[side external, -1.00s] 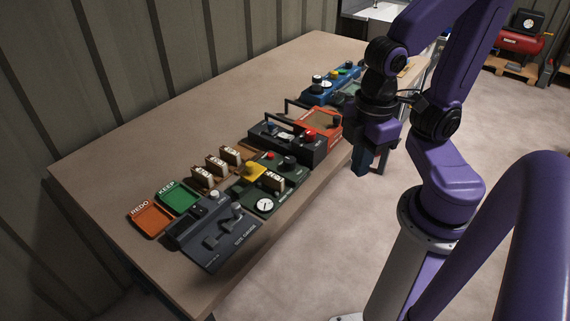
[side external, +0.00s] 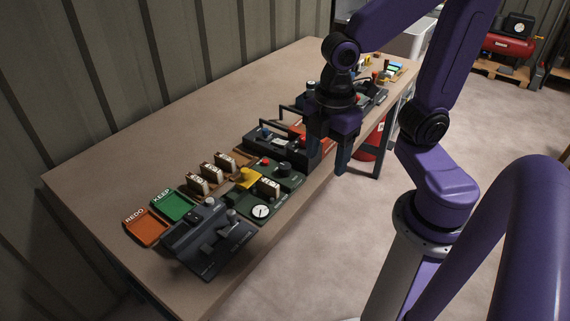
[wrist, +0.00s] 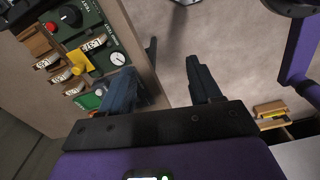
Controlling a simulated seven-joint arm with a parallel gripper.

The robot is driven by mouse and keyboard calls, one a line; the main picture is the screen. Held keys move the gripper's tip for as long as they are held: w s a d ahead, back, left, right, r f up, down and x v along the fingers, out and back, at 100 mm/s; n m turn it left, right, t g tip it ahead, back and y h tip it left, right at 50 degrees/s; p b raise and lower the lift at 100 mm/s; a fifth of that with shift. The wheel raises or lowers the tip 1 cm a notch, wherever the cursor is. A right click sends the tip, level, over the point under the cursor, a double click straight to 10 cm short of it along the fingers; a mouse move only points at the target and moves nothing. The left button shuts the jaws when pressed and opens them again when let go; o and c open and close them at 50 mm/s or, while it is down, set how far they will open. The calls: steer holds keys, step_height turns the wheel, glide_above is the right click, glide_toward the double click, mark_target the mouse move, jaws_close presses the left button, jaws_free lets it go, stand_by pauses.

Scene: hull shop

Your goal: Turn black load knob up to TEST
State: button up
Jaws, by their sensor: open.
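The black load knob (side external: 284,168) sits on the green tester box (side external: 287,181), near a red button. The knob also shows in the wrist view (wrist: 72,16) at the upper left, on the green box with its white dial (wrist: 117,58). The knob's pointer direction is too small to read. My gripper (side external: 328,162) is open and empty, fingers pointing down, near the table's front edge, to the right of the tester in the side view. In the wrist view, the open fingers (wrist: 160,72) are apart from the knob, with floor between them.

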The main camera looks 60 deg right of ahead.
steer(key=w+d+n, duration=0.3)
steer(key=w+n, duration=0.3)
steer(key=w, duration=0.4)
steer(key=n, duration=0.5)
glide_toward(285, 165)
step_height(285, 165, down, 10)
steer(key=shift+w+a+r, duration=0.1)
steer(key=shift+r, duration=0.1)
steer(key=c, duration=1)
